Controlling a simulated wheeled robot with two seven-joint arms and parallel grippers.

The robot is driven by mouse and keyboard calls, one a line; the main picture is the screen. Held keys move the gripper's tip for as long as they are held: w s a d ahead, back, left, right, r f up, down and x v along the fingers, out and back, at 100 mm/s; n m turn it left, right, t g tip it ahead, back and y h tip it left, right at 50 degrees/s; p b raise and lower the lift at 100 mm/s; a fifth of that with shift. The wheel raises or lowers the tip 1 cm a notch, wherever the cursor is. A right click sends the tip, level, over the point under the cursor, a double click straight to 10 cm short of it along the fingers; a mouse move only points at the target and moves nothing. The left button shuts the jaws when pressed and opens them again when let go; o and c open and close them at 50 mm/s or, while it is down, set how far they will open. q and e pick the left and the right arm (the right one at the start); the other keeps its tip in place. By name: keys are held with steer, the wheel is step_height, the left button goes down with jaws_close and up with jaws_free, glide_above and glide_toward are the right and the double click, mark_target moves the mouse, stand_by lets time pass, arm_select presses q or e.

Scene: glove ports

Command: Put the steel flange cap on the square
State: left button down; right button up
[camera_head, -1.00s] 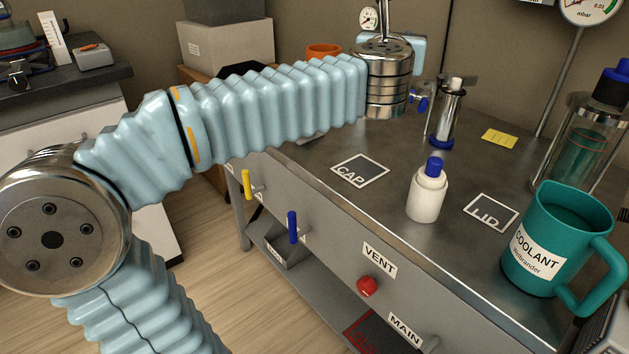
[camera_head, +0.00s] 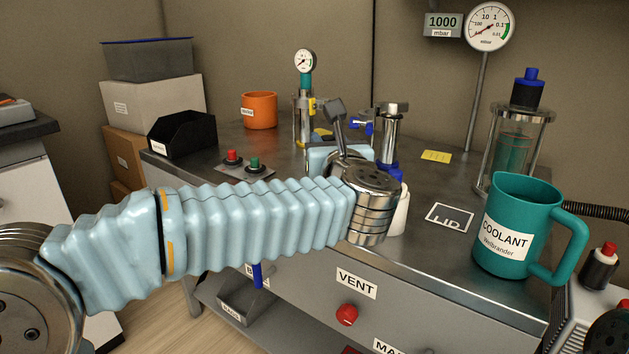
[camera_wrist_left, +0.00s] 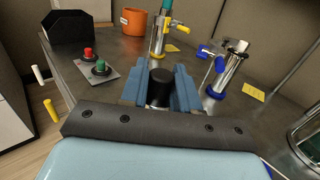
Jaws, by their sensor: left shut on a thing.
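My left gripper (camera_head: 338,157) is over the bench, mostly behind my steel wrist in the head view. In the left wrist view its blue fingers (camera_wrist_left: 160,75) are shut on a round black knob (camera_wrist_left: 160,92). Below the gripper I cannot see the gap to the bench. The square marked CAP is hidden now behind my left arm. A second square, marked LID (camera_head: 450,217), lies bare on the bench. My right gripper is not in view.
A white bottle (camera_head: 401,212) stands close behind my wrist, partly hidden. A steel port with a blue ring (camera_head: 390,140) and a gauge port with a yellow valve (camera_head: 303,110) stand behind. A teal coolant mug (camera_head: 515,225), glass vessel (camera_head: 515,140) and orange pot (camera_head: 259,110) are around.

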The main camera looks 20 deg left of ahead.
arm_select(q)
steer(key=w+f, duration=0.1)
steer(key=w+a+f, duration=0.1)
steer(key=f, duration=0.1)
steer(key=w+a+f, duration=0.1)
steer(key=shift+w+f, duration=0.15)
steer(key=shift+w, duration=0.1)
steer(key=f, duration=0.1)
steer(key=w+f, duration=0.1)
steer(key=f, duration=0.1)
steer(key=f+b, duration=0.1)
steer(key=f, duration=0.1)
steer(key=shift+w+a, duration=0.2)
steer(key=shift+a, duration=0.2)
steer(key=shift+f, duration=0.15)
steer(key=c, duration=0.8)
jaws_free()
